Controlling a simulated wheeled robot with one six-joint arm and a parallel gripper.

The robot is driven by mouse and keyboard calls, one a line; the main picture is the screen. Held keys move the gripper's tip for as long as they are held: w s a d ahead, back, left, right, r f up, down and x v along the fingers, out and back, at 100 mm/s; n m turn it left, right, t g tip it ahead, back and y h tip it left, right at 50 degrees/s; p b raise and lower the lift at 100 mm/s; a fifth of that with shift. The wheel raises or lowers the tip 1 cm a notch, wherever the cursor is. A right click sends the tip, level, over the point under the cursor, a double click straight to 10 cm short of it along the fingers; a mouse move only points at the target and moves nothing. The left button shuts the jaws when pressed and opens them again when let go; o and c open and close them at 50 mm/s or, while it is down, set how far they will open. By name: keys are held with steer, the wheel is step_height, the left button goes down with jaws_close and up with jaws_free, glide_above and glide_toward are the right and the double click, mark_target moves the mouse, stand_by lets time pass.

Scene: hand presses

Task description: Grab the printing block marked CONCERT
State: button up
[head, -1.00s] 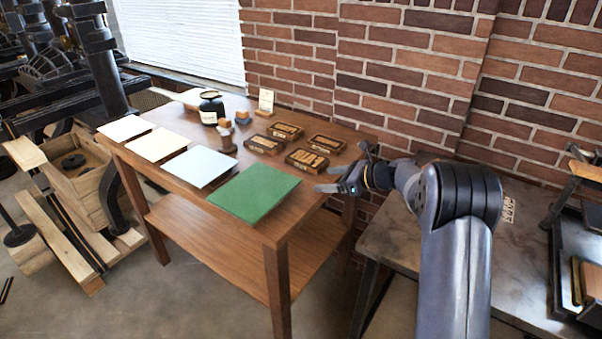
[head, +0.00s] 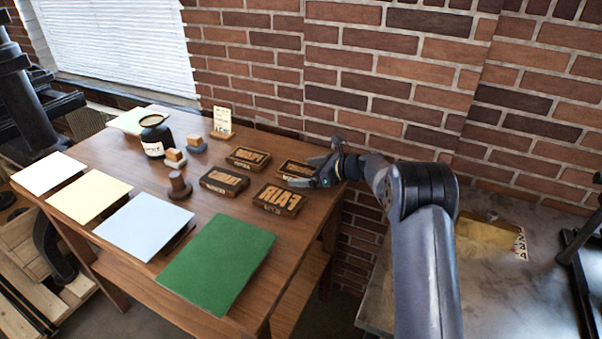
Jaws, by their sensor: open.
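Several dark printing blocks with raised tan letters lie on the wooden table in the head view. The front-right block (head: 278,199) seems to read FAIR. The back-left block (head: 247,158), the front-left block (head: 224,180) and the back-right block (head: 294,168) have lettering too small to read, so I cannot tell which is marked CONCERT. My gripper (head: 308,171) is open and empty at the table's right edge, fingers pointing left. It overlaps the back-right block in the picture and partly hides it; I cannot tell whether they touch.
The wooden table (head: 130,178) also holds a green sheet (head: 218,262), paler sheets, a dark jar (head: 156,136), small stamps, a round-based knob (head: 179,188) and a small card stand (head: 222,122). A brick wall stands behind. A grey-topped table (head: 400,285) is at right.

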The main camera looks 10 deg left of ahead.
steer(key=shift+w+a+f, duration=0.1)
steer(key=shift+a, duration=0.1)
steer(key=shift+c, duration=0.5)
steer(key=c, duration=1.2)
